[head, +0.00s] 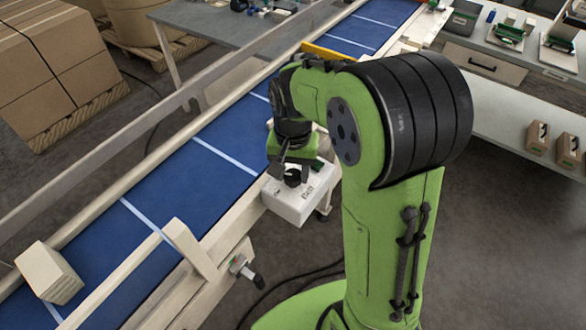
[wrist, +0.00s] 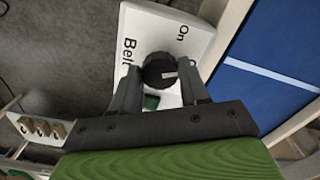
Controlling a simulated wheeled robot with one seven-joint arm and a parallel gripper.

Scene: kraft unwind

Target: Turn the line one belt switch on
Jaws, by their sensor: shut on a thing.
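The belt switch is a dark round knob (wrist: 160,70) on a white box (head: 302,203), which is fixed at the near side of the conveyor. The box bears the word "Belt" (wrist: 128,58) and an "On" mark (wrist: 183,31). My gripper (wrist: 158,74) is shut on the knob, one finger on each side of it. The knob's short white line lies on its right part, and "On" sits above and to the right of the knob. A small green part (wrist: 151,102) shows below the knob. In the head view my gripper (head: 291,170) partly hides the knob.
The blue conveyor belt (head: 195,170) runs diagonally behind the box, with a pale carton (head: 49,274) at its lower left. A lever-like handle (head: 246,271) sticks out from the conveyor frame. Grey floor (head: 480,250) is open at the right.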

